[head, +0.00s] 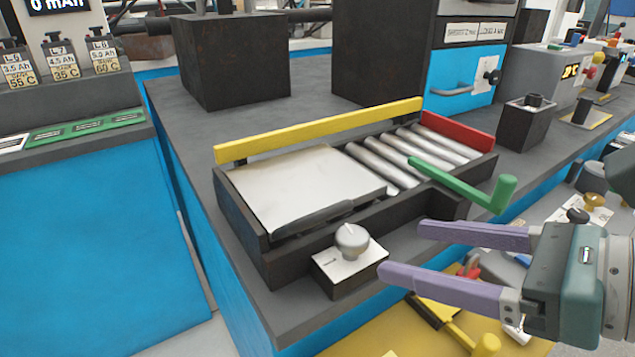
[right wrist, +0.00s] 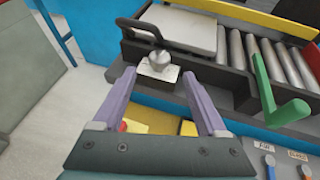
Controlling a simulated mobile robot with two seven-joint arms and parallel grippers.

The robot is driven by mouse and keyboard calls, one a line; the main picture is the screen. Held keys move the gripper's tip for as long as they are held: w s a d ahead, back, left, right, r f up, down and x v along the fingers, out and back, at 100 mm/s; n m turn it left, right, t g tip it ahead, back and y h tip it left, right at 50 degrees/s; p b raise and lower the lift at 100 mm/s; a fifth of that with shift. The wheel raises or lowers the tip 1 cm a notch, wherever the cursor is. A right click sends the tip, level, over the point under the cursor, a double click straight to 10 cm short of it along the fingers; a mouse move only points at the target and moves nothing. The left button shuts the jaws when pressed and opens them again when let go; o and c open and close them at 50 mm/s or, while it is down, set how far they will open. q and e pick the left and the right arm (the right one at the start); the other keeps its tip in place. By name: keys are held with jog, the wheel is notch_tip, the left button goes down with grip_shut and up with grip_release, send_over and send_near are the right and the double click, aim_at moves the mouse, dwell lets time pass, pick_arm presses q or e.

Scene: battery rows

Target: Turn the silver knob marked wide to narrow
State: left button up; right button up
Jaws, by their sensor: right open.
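A silver knob (head: 351,240) sits on a small dark box with a pale top plate (head: 340,262), at the front edge of the dark bench beside the roller tray. The print on the plate is too small to read. My right gripper (head: 400,247) is open, with purple fingers spread, to the right of the knob and apart from it. In the right wrist view the knob (right wrist: 160,60) stands ahead of the fingertips (right wrist: 160,80), roughly midway between them, with nothing held. My left gripper is out of view.
A black-framed tray (head: 240,217) holds a pale plate and metal rollers. A green lever (head: 465,185) juts over the front edge near my right fingers. A yellow bar (head: 320,130) and a red bar (head: 458,135) edge the tray. Yellow surface (head: 430,340) lies below the bench.

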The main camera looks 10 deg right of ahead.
aim_at(361, 240)
jog(key=x, duration=0.6)
jog(key=shift+w+a+f, duration=0.1)
jog(key=shift+w+a, duration=0.15)
jog(key=shift+c, duration=0.3)
grip_shut()
